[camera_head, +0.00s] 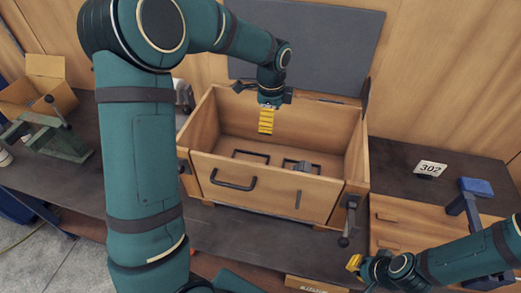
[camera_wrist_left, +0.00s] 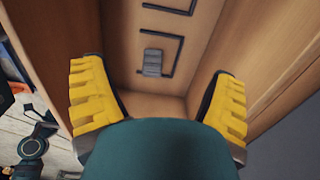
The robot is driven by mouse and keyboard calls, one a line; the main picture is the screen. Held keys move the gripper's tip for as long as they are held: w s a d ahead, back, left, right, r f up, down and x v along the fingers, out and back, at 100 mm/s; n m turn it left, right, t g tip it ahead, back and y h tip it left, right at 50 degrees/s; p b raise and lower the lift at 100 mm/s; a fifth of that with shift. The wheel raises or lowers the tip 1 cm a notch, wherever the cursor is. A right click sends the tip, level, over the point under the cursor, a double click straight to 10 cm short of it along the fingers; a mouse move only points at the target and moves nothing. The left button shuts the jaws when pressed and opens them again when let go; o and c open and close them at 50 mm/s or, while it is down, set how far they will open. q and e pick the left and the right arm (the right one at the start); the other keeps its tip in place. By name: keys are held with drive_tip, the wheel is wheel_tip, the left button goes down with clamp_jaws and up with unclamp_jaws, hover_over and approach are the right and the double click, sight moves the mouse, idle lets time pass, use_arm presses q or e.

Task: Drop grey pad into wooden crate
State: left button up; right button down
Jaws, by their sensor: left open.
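The wooden crate (camera_head: 222,160) stands open on the dark bench, with a black handle on its front. The grey pad (camera_head: 304,166) lies inside on the crate floor, right of centre, beside a black outline. The left wrist view also shows the pad (camera_wrist_left: 152,62) flat on the floor, between the fingers in the picture and apart from them. My left gripper (camera_head: 266,121) hangs over the crate opening with its yellow fingers pointing down, open and empty. My right gripper (camera_head: 355,262) is low at the right, outside the crate; its finger gap cannot be made out.
The crate's grey lid (camera_head: 310,45) stands raised behind it. A sign reading 302 (camera_head: 431,169) and a blue-topped stand (camera_head: 475,188) are at the right. A cardboard box (camera_head: 38,88) and a green vise-like tool (camera_head: 58,140) are at the left. The bench before the crate looks clear.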

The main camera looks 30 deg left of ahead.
use_arm(q)
wheel_tip(320, 180, up, 12)
idle(0.5)
idle(0.4)
